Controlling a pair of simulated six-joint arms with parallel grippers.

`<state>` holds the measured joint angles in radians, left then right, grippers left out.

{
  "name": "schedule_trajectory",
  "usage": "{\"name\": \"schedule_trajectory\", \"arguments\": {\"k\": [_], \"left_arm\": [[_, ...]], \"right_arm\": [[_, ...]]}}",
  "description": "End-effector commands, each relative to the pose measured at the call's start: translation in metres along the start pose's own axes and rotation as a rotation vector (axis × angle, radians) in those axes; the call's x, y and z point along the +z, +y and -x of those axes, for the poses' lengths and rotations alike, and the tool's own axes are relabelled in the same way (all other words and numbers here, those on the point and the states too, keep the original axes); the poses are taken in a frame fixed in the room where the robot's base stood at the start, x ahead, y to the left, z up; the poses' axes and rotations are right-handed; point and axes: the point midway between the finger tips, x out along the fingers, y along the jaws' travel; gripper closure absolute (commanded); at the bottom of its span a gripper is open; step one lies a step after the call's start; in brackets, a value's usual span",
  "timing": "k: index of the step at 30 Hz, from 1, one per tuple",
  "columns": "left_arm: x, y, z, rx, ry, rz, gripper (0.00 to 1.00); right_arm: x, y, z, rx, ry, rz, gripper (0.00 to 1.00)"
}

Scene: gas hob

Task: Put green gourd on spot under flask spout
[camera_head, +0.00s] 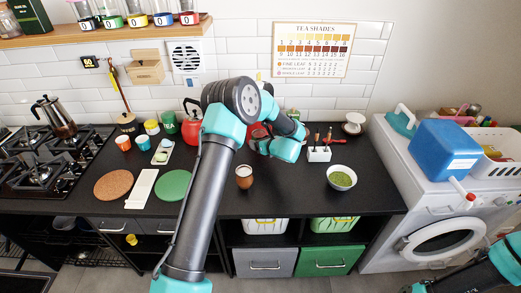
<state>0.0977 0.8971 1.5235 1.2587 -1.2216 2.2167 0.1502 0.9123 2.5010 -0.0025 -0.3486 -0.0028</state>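My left arm (203,195) reaches up across the middle of the counter. Its wrist end (277,146) is low over the back of the counter, and its fingers cannot be made out. A small green item (292,115) shows just behind this wrist; I cannot tell whether it is the green gourd. A brown gourd cup (244,178) with a pale top stands upright on the counter, in front of the wrist and apart from it. No flask spout or marked spot can be made out; my arm hides part of the back counter. Of my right arm (490,270), only links show at the lower right.
A red kettle (192,118) is partly behind my arm. A green round mat (173,185), a cork mat (113,185) and a white board (142,188) lie left. A white rack (319,154) and a bowl of green powder (342,178) stand right. The front centre-right counter is clear.

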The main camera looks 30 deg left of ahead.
Motion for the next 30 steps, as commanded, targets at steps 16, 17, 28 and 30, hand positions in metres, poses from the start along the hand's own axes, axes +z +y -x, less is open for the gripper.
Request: {"name": "schedule_trajectory", "arguments": {"k": [16,17,28,30], "left_arm": [[-0.037,-0.006,-0.019,0.0,0.0,0.0,0.53],[-0.037,-0.006,-0.019,0.0,0.0,0.0,0.53],[-0.04,-0.007,-0.02,0.0,0.001,-0.001,0.09],[-0.04,-0.007,-0.02,0.0,0.001,-0.001,0.02]], "right_arm": [[0.0,0.0,0.0,0.0,0.0,0.0,0.0],[0.0,0.0,0.0,0.0,0.0,0.0,0.0],[0.0,0.0,0.0,0.0,0.0,0.0,0.0],[0.0,0.0,0.0,0.0,0.0,0.0,0.0]]}}
